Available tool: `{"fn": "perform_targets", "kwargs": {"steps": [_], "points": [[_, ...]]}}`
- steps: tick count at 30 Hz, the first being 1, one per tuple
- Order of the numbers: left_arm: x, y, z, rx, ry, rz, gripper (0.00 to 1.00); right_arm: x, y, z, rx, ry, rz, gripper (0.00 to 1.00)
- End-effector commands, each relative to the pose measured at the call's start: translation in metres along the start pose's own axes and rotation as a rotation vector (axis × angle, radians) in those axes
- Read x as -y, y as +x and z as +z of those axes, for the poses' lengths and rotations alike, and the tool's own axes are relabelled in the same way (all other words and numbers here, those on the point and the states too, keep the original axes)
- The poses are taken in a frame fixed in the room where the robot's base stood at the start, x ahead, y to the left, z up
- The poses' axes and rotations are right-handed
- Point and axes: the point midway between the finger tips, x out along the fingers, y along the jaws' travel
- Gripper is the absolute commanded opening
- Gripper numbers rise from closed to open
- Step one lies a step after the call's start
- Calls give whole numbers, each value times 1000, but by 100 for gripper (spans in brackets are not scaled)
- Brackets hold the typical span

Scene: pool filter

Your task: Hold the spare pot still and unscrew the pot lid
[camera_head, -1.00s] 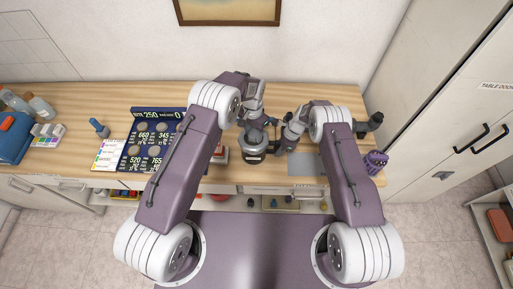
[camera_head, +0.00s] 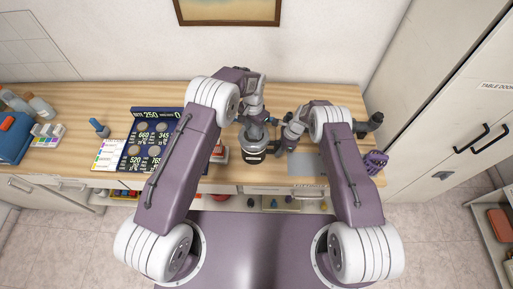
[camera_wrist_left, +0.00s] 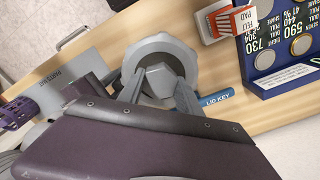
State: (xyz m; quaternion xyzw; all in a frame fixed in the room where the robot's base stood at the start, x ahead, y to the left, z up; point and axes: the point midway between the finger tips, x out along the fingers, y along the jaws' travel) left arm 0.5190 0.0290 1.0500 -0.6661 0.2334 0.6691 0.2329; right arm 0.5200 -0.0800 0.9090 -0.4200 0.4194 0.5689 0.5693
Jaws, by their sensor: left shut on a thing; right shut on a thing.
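The spare pot (camera_head: 253,157), dark-bodied with a pale label, stands near the table's front edge in the head view. Its grey round pot lid (camera_head: 250,135) is on top; in the left wrist view the lid (camera_wrist_left: 187,60) shows a ribbed rim and a raised hexagonal knob. My left gripper (camera_head: 256,119) comes down from above, its fingers (camera_wrist_left: 158,97) shut on either side of the knob. My right gripper (camera_head: 277,142) reaches in from the right and is shut on the pot's side. Its exact contact is partly hidden.
A dark blue board with discs (camera_head: 150,145) lies left of the pot. A red-and-white box (camera_wrist_left: 228,24) and a blue key-labelled piece (camera_wrist_left: 217,99) lie close to the pot. A grey mat (camera_head: 306,165) is right. A blue-capped item (camera_head: 99,128) stands farther left.

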Motion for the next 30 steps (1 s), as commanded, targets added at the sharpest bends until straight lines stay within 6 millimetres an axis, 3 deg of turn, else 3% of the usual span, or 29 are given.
{"fn": "perform_targets", "kwargs": {"steps": [5, 15, 22, 23, 25, 30], "points": [[0, -6, 0, -1, 0, 0, 0, 0, 0, 0, -1, 0, 0, 0], [0, -37, -1, -2, 0, -1, 0, 0, 1, 0, -1, 0, 0, 0], [-1, -40, 0, 1, 0, 0, 0, 0, 1, 0, -1, 0, 0, 0], [-1, -40, 0, 0, 0, 0, 0, 0, 1, 0, -1, 0, 0, 26], [-1, -40, 0, 0, 0, 0, 0, 0, 1, 0, -1, 0, 0, 46], [-1, -40, 0, 0, 0, 0, 0, 0, 0, 0, 0, 0, 0, 49]]}}
